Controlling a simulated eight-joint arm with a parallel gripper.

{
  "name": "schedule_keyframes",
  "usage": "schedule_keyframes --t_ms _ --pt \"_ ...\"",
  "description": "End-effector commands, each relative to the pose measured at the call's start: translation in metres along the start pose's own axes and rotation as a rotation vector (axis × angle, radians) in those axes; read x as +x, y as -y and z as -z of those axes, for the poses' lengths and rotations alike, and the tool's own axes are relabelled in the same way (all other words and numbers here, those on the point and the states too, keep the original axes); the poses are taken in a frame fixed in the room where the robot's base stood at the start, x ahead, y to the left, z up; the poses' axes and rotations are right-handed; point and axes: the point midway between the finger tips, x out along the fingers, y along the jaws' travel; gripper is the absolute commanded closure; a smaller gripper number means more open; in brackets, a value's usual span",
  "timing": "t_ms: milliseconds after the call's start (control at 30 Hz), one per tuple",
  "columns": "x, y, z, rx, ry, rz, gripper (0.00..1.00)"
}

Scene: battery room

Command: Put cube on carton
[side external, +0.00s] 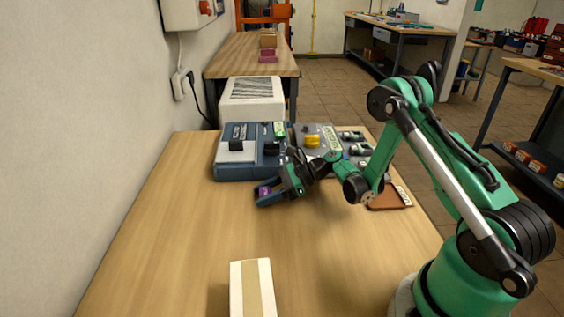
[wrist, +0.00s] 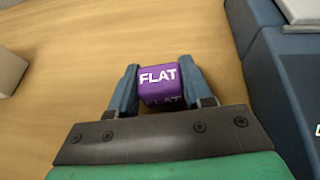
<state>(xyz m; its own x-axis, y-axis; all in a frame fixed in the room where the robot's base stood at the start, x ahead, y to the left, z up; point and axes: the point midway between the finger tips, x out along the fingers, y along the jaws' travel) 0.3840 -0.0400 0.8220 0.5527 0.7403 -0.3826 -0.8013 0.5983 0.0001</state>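The purple cube (wrist: 158,77) with white "FLAT" lettering sits between the two blue fingers of my gripper (wrist: 159,88) in the wrist view. A finger lies against each side, and the gripper looks shut on it. In the side external view the cube (side external: 264,190) shows as a small purple patch between the fingers of my gripper (side external: 267,193), low over the table; whether it touches the wood I cannot tell. The carton (side external: 236,290), pale with a tan band, stands at the table's front, cut by the frame edge. Part of it (wrist: 10,72) shows at the wrist view's left edge.
A blue-grey device (side external: 233,170) stands just behind my gripper, and its edge is close at right in the wrist view (wrist: 268,65). A brown clipboard-like item (side external: 388,199) lies to the right. The wooden table (side external: 185,235) is clear between gripper and carton.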

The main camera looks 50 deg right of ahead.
Motion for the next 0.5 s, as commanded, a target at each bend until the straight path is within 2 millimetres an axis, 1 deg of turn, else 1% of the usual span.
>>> schedule_keyframes --t_ms 33,67,100,367,500 --pt "-0.0001 0.0 0.0 0.0 0.0 0.0 0.89" --pt "-0.0001 0.0 0.0 0.0 0.0 0.0 0.98" --pt "-0.0001 0.0 -0.0001 0.0 0.0 0.0 1.0" --pt "-0.0005 0.0 -0.0009 0.0 0.0 0.0 1.0" --pt "-0.0025 0.0002 -0.0059 0.0 0.0 0.0 1.0"
